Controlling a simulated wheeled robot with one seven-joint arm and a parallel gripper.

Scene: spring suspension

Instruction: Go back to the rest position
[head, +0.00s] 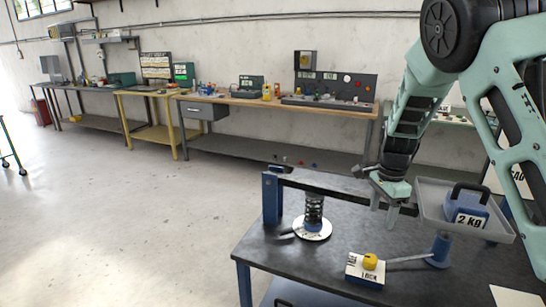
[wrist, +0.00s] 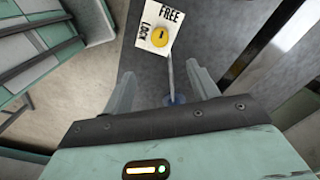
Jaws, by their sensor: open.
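My gripper (head: 384,207) is open and empty, pointing down above the dark table (head: 270,250). A white box (head: 352,271) with a yellow knob (head: 370,261) stands on the table. It also shows in the wrist view (wrist: 149,22), marked FREE and LOCK. A thin grey lever (head: 408,258) runs from near the box to a blue post (head: 439,251). A black coil spring (head: 314,208) stands upright on a white round base (head: 325,233), left of my gripper.
A grey tray (head: 438,219) holding a blue 2 kg weight (head: 471,212) is close right of my gripper. A blue upright (head: 271,198) stands at the table's back left. Workbenches (head: 250,101) line the wall. The floor (head: 120,220) on the left is clear.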

